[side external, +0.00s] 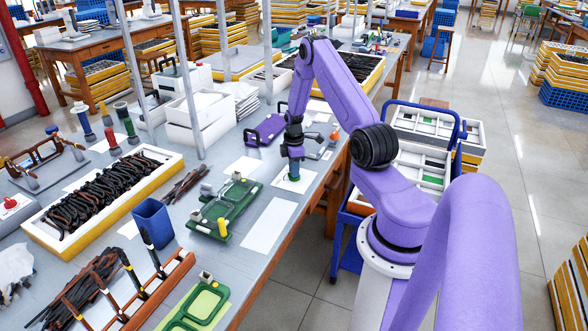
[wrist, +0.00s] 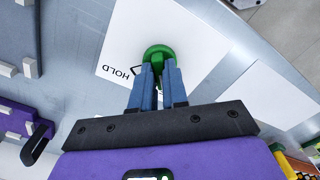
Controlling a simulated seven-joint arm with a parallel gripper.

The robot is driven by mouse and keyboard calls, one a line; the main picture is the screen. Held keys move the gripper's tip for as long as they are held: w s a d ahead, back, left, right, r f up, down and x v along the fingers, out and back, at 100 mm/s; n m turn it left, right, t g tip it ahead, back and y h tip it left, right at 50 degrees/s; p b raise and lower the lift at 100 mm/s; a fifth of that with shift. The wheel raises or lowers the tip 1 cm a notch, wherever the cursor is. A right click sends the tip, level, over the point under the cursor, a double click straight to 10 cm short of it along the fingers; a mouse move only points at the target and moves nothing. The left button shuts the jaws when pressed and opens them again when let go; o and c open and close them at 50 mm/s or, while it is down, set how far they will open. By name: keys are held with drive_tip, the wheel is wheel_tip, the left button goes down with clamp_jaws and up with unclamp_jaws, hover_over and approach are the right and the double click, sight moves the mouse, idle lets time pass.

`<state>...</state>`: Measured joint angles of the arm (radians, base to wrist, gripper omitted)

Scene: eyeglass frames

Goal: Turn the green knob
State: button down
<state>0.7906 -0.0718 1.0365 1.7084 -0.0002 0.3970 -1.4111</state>
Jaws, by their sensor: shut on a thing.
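The green knob (wrist: 158,53) stands on a white sheet (wrist: 112,40) printed with the word HOLD. In the wrist view my gripper (wrist: 160,72) has its two blue fingers closed on the near side of the knob, with the knob's round top showing past the fingertips. In the side external view my gripper (side external: 294,172) points down at the white sheet (side external: 284,187) near the table's right edge. A little green of the knob (side external: 293,178) shows at the fingertips there; the rest is hidden.
Green trays (side external: 228,205) lie left of my gripper. A purple case (side external: 265,130) lies behind it, and a blank sheet (side external: 268,226) in front. A blue bin (side external: 152,222) and a box of dark frames (side external: 105,195) stand farther left. A blue cart (side external: 420,150) stands beyond the table edge.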

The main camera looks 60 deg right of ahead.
drive_tip(key=shift+n, duration=0.6)
drive_tip(key=c, duration=1.1)
unclamp_jaws()
drive_tip(key=shift+c, duration=0.2)
wheel_tip(320, 180, up, 18)
drive_tip(key=shift+f, duration=0.25)
